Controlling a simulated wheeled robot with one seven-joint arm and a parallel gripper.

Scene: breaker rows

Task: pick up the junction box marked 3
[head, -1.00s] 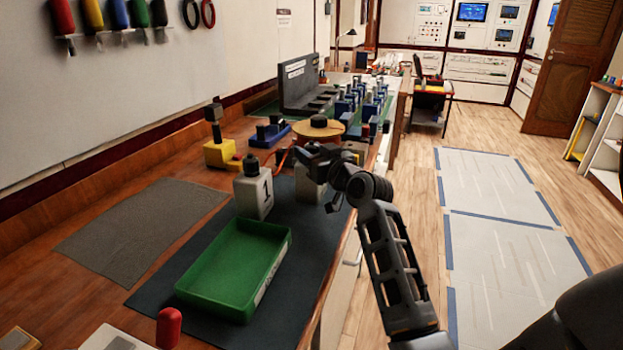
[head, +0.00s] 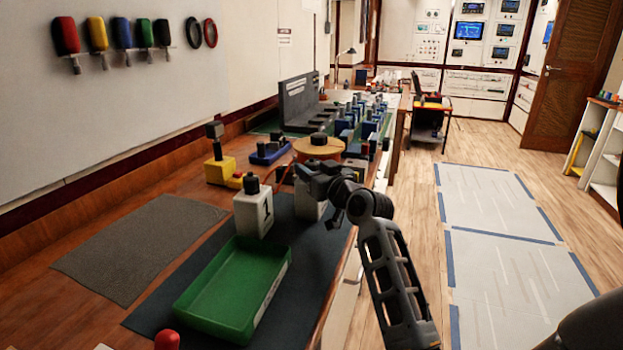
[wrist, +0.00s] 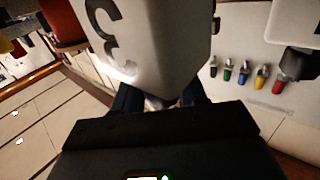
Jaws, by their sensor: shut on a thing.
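The junction box marked 3 (wrist: 150,35) is white and fills the top middle of the wrist view, its dark "3" readable. My gripper (wrist: 158,100) is shut on it. In the head view the same box (head: 308,208) shows as a pale block below my gripper (head: 322,188), partly hidden by the arm. It is over or on the dark mat's far right part; I cannot tell if its base touches. A white box marked 1 (head: 253,213) with a dark knob stands just left of it, upright on the mat.
A green tray (head: 225,325) lies in front on the dark mat (head: 310,262). A yellow block with a dark post (head: 218,165), an orange round piece (head: 318,147) and blue breaker rows (head: 362,115) stand behind. A grey mat (head: 140,245) at left is bare.

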